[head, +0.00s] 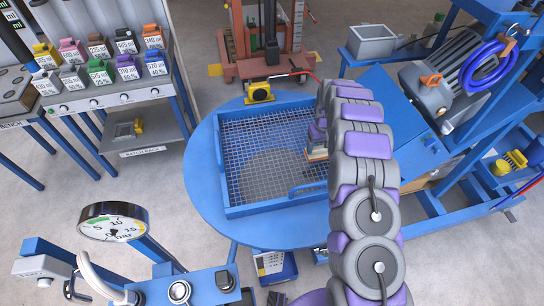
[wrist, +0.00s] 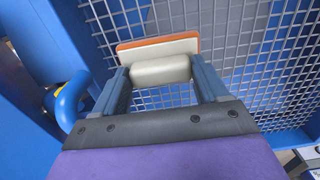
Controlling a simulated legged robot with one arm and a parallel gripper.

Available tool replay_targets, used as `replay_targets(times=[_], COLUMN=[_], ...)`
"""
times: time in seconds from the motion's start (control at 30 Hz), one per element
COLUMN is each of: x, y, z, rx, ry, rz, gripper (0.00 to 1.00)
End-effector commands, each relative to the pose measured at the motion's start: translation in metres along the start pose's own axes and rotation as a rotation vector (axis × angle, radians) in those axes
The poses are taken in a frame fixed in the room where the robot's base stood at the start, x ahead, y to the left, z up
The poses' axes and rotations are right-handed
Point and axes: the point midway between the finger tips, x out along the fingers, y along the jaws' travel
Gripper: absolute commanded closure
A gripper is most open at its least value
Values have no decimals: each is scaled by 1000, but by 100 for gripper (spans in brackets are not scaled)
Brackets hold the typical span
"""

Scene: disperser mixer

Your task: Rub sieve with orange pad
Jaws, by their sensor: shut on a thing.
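The sieve (head: 262,207) is a blue-framed square tray with a wire mesh, lying on a round blue table. Its mesh also fills much of the wrist view (wrist: 262,75). My gripper (wrist: 160,75) is shut on the pale handle of the orange pad (wrist: 158,43), a flat cream block with an orange layer on its far side. In the head view my gripper (head: 317,140) is over the right part of the sieve, with the pad (head: 316,155) just below it. I cannot tell whether the pad touches the mesh. My arm hides the sieve's right edge.
A blue curved handle (wrist: 70,98) stands close left of my gripper. A yellow device (head: 258,92) sits behind the sieve on the table (head: 203,165). A blue machine frame with a motor (head: 440,75) stands at right. A gauge (head: 112,222) is at front left.

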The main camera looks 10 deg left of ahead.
Motion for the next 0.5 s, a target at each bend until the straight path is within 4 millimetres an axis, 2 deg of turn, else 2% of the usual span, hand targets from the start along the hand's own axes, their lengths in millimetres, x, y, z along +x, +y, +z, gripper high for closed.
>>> replay_targets(times=[0.5], x=[-47], y=[-4], z=[4], rx=[-1], ry=[3], rz=[0], gripper=[55])
